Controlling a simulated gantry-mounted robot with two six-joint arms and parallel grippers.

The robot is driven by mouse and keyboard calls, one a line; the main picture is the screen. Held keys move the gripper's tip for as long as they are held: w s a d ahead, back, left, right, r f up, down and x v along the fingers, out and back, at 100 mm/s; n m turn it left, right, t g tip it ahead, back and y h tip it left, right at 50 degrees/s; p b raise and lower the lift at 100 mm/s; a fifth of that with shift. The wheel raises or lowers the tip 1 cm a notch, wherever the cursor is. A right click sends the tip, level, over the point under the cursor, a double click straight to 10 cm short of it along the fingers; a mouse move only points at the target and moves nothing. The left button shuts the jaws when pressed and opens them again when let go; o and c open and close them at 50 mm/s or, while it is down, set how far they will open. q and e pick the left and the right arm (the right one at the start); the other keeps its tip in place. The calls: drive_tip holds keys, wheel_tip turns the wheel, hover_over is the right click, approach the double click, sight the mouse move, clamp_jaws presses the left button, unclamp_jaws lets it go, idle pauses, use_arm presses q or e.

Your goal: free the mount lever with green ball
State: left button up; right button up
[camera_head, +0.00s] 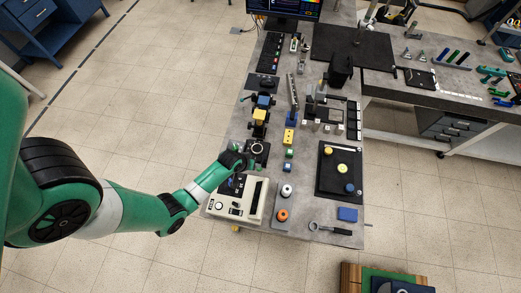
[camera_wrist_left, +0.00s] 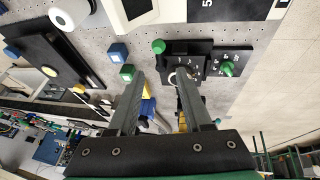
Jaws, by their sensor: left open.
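In the left wrist view a green ball (camera_wrist_left: 158,47) sits at the left edge of a black mount (camera_wrist_left: 197,47). The mount carries a pale ring, partly hidden behind one finger. A second green knob (camera_wrist_left: 227,68) stands on a black plate beside the mount. In the head view my left gripper (camera_head: 238,158) is at the table's left edge, by the mount (camera_head: 258,149), partly covering that area. My right gripper is not in view.
A green block (camera_wrist_left: 127,72) and a blue block (camera_wrist_left: 117,52) stand close to one finger. A beige instrument box (camera_head: 237,199) is at the front left of the table. A black board (camera_head: 325,180) with round parts lies to the right.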

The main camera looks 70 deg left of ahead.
sight(262, 163)
use_arm(q)
drive_tip(key=b+x, duration=0.6)
drive_tip(key=x, duration=0.5)
drive_tip(key=shift+b, duration=0.35)
drive_tip(key=shift+c, duration=0.3)
clamp_jaws()
idle(0.3)
